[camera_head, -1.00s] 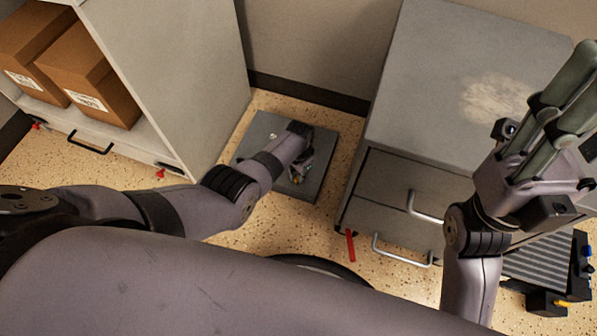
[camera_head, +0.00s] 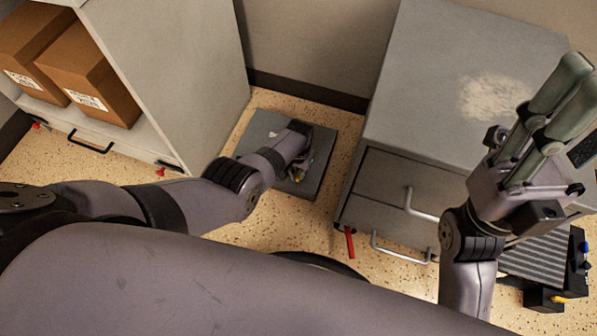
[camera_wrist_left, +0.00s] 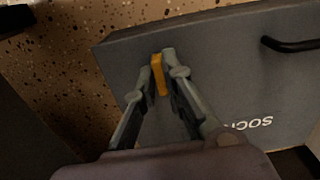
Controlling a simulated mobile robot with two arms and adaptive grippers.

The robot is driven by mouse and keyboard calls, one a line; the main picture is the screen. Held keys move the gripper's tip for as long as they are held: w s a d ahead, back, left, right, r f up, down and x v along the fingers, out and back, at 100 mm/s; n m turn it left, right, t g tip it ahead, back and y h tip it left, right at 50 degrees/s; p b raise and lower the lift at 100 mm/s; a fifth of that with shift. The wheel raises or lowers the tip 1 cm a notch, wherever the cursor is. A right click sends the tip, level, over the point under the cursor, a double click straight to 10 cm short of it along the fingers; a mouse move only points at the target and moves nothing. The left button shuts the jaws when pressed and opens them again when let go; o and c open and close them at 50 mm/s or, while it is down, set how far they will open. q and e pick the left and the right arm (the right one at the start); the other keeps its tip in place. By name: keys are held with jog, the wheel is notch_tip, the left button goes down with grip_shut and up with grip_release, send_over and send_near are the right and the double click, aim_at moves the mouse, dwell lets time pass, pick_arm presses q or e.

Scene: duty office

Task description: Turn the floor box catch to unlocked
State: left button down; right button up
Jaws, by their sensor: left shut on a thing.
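The floor box (camera_head: 325,160) is a dark grey square plate on the speckled floor, between a shelf unit and a drawer cabinet. In the left wrist view its lid (camera_wrist_left: 225,75) shows white lettering, partly cut off, and a black handle (camera_wrist_left: 290,45). A small yellow-orange catch (camera_wrist_left: 159,77) stands near the lid's edge. My left gripper (camera_wrist_left: 157,66) is shut on the catch, one fingertip on each side. In the head view my left gripper (camera_head: 298,172) is over the plate, partly hidden by my wrist. My right gripper (camera_head: 581,88) is raised at the right, open and empty.
The shelf unit (camera_head: 195,75) with cardboard boxes (camera_head: 92,80) stands at the left. The grey drawer cabinet (camera_head: 440,70), with metal handles and a red tab (camera_head: 349,243), stands close on the right. A ribbed grey-black item (camera_head: 540,260) lies at lower right.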

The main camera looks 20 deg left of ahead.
pick_arm(q)
jog(key=c, duration=1.7)
grip_release()
jog(key=shift+r, duration=0.1)
jog(key=shift+r, duration=5.9)
